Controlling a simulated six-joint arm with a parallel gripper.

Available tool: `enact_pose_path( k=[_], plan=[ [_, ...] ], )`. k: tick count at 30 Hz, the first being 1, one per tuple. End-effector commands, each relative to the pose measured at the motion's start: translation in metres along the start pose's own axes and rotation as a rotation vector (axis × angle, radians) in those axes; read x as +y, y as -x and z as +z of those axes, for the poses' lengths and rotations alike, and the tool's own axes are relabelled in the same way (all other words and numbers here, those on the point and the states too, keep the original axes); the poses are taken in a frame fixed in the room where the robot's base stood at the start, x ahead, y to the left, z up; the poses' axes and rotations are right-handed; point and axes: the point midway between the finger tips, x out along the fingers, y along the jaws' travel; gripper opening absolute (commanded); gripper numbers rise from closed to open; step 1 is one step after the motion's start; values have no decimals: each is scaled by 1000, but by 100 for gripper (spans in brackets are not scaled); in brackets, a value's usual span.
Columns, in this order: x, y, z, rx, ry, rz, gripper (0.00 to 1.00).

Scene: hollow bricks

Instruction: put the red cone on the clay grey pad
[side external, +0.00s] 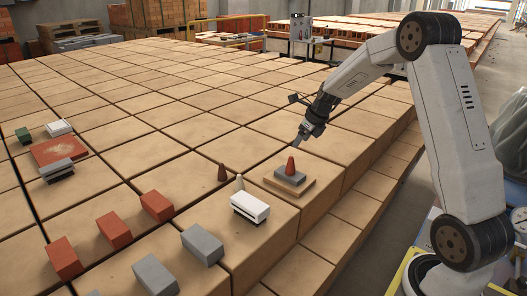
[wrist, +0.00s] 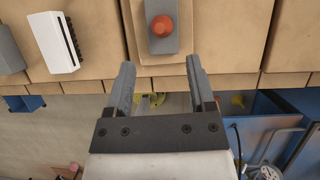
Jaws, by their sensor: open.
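The red cone (side external: 291,166) stands upright on a grey pad (side external: 288,180), which lies on a tan board near the right edge of the brick surface. In the wrist view the red cone (wrist: 163,26) is seen from above on the grey pad (wrist: 162,47), towards its lower part. My gripper (side external: 300,138) is above the cone in the side view, apart from it. In the wrist view my gripper (wrist: 160,64) is open, with nothing between its fingers. The cone lies beyond the fingertips there.
A white slotted block (side external: 250,207), a brown cone (side external: 222,172) and a pale cone (side external: 239,183) stand left of the board. Red blocks (side external: 115,230) and grey blocks (side external: 203,245) lie further left. A flat red slab (side external: 58,150) has blocks around it. Seams cross the surface.

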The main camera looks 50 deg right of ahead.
Motion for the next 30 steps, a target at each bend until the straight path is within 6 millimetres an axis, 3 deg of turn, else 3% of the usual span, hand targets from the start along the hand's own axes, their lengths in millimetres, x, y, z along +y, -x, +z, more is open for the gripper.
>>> enact_pose_path(
  k=[6, 23, 30],
  plan=[
    [0, 8, -1, 1, -1, 0, 70],
    [1, 8, -1, 2, 4, 1, 70],
    [17, 8, -4, 17, 137, 4, 70]
  ],
)
